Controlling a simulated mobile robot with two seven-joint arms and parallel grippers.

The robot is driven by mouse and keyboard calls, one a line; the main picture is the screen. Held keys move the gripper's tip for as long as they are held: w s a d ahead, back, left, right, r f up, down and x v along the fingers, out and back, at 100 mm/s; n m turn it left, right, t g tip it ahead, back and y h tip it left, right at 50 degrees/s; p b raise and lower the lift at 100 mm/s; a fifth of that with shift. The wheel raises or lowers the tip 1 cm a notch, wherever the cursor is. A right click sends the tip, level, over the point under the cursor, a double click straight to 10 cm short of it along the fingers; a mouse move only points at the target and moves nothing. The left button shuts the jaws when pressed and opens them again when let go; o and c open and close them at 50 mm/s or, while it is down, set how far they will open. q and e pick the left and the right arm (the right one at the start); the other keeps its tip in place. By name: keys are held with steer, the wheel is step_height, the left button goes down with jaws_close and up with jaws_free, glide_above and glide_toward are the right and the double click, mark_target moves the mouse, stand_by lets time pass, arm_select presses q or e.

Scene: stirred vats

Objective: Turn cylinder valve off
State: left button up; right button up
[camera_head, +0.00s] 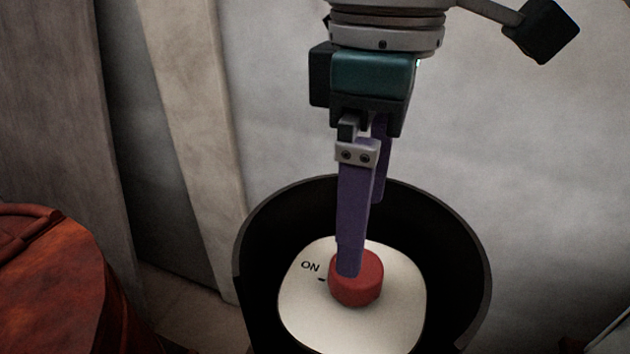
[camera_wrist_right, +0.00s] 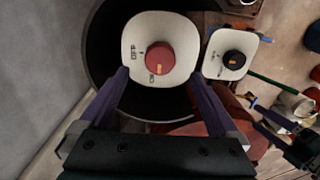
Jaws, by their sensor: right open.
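A round red valve knob (camera_head: 357,279) sits on a pale plate (camera_head: 300,312) inside a black drum. In the right wrist view the red knob (camera_wrist_right: 160,57) has an orange mark on the side near the "ON" label; "OFF" is at the plate's left. My right gripper (camera_head: 364,238) reaches down from above with purple fingers parted. In the head view one finger overlaps the knob; contact cannot be told. In the wrist view the right gripper's fingertips (camera_wrist_right: 160,76) stand apart on either side below the knob. A dark part at the wrist view's lower right appears to be my left gripper (camera_wrist_right: 262,112).
The black drum wall (camera_head: 462,232) surrounds the plate closely. A rusty red drum (camera_head: 50,285) stands at the left in the head view. A second pale plate with a black knob (camera_wrist_right: 234,59) is to the right in the wrist view. A pale wall is behind.

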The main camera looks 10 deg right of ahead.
step_height(320, 180, down, 6)
steer(key=shift+s+f+p, duration=0.1)
steer(key=shift+p, duration=0.2)
steer(key=shift+f, duration=0.65)
